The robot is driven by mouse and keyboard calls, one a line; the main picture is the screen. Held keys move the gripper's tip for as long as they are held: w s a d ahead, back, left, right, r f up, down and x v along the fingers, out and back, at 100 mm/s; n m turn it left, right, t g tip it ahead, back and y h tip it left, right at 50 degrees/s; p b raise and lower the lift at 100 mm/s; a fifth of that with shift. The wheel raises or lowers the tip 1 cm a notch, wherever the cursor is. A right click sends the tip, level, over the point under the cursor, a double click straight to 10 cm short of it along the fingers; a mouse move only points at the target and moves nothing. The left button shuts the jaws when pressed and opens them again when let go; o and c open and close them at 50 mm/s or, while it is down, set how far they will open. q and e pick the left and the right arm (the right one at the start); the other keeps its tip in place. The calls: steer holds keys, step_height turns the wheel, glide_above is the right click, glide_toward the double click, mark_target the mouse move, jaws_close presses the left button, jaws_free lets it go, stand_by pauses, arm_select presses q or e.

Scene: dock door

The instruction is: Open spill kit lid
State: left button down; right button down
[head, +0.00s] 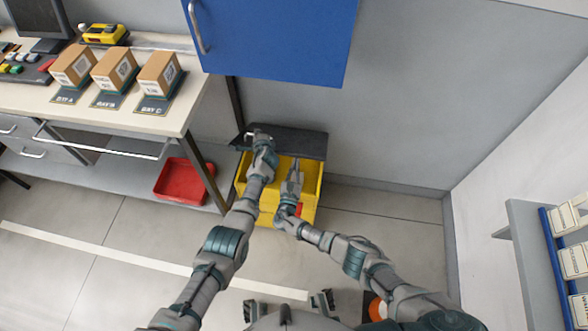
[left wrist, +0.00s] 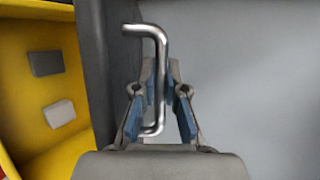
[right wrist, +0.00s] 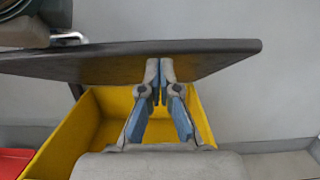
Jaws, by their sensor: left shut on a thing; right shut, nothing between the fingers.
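The spill kit is a yellow bin (head: 312,178) on the floor against the wall, with a dark grey lid (head: 300,143). The lid stands raised at the back, and the yellow interior shows. My left gripper (head: 259,137) is shut on the lid's bent metal handle (left wrist: 159,45), between its fingers in the left wrist view. My right gripper (head: 296,164) is shut and empty over the bin opening. In the right wrist view its fingertips (right wrist: 160,64) meet the lid's underside (right wrist: 95,68); whether they touch it is unclear.
A workbench (head: 170,118) with several boxes stands left of the bin, a red tray (head: 181,181) on its lower shelf. A blue cabinet (head: 285,40) hangs above the bin. Floor to the right (head: 385,210) is clear. A shelf (head: 525,215) stands at far right.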

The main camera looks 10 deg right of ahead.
arm_select(q)
steer(key=shift+s+d+f, duration=0.1)
steer(key=shift+d, duration=0.25)
arm_select(e)
steer(key=shift+r, duration=0.1)
